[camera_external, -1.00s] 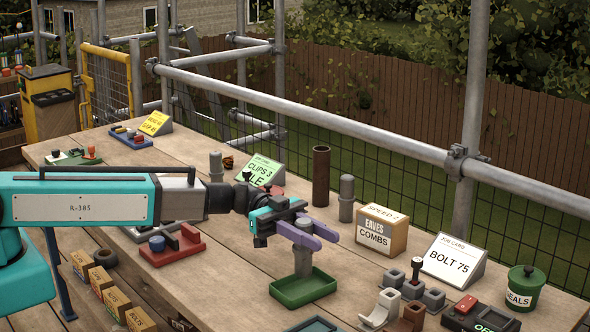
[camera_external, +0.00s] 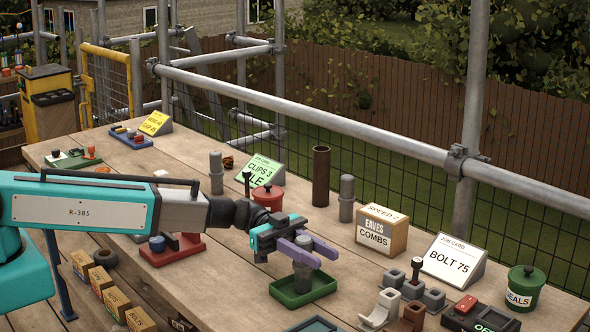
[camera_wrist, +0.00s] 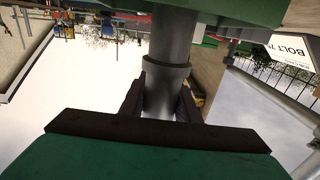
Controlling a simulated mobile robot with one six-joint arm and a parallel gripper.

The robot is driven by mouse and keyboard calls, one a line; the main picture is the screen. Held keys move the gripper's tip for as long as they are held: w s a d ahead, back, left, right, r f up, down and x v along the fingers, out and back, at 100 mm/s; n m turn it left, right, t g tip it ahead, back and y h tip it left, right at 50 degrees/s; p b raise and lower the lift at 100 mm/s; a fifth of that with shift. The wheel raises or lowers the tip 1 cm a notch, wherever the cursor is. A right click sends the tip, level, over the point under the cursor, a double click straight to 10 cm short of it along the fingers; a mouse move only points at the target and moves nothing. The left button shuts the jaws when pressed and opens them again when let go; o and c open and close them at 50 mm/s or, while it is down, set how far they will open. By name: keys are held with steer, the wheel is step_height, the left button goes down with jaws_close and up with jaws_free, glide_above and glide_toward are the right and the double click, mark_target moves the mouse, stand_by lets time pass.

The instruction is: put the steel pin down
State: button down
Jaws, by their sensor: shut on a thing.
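The steel pin (camera_external: 302,272) is a grey upright cylinder with a collar. My gripper (camera_external: 302,250) has its purple fingers on either side of the pin's upper part and is shut on it. The pin stands upright over the green tray (camera_external: 327,287), with its lower end within the tray's rim. I cannot tell for sure whether it touches the tray floor. In the wrist view the pin (camera_wrist: 167,65) shows between the dark fingers, its far end towards the green tray (camera_wrist: 240,10).
Two similar grey pins stand at the back, one (camera_external: 347,198) by a brown tube (camera_external: 321,178). Small grey blocks (camera_external: 412,290) sit right of the tray. A red pot (camera_external: 267,196) stands behind my gripper.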

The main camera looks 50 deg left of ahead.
steer(key=shift+f, duration=0.1)
steer(key=c, duration=1.3)
jaws_free()
steer(key=shift+c, duration=0.2)
steer(key=a+b, duration=0.3)
steer(key=a, duration=0.9)
